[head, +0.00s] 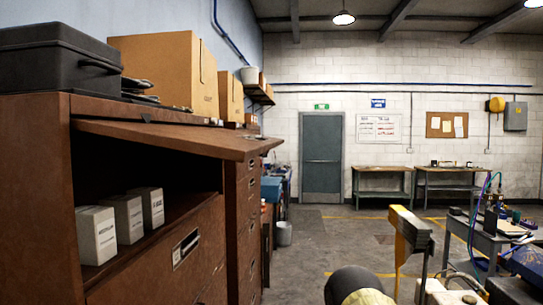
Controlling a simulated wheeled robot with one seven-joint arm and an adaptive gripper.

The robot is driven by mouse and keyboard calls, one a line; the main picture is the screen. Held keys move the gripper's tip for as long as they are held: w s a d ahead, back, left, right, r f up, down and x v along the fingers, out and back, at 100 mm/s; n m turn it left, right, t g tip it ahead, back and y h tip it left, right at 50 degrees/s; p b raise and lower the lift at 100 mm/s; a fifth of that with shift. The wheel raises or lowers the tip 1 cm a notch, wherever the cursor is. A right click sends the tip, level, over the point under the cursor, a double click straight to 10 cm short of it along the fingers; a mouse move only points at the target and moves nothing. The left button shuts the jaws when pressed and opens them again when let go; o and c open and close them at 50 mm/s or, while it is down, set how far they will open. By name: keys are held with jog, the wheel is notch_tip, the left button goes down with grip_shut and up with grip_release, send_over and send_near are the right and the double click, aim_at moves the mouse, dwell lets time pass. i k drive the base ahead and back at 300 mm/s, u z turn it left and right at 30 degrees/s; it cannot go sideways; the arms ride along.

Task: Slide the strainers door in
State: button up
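The strainers door appears to be the brown flip-up panel (185,138) at the top of the brown cabinet (50,190) on the left. It is raised roughly level and sticks out from the cabinet front above an open compartment. No label is readable on it. Several white boxes (128,218) stand in that compartment, near its front edge. The door's rear edge and the deep inside of the compartment are hidden or dark. My gripper is not in view, and nothing is seen touching the door.
A black case (58,57) and cardboard boxes (165,70) stand on the cabinet top. Below the compartment is a closed front with a label holder (185,248). A yellow post (400,260) and a cluttered bench (490,235) stand at right. Floor (325,238) ahead is open.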

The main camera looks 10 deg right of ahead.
aim_at(217, 143)
jog(key=u, duration=0.1)
jog(key=k, duration=1.05)
jog(key=z, duration=0.9)
jog(key=i, duration=1.1)
jog(key=u, duration=0.8)
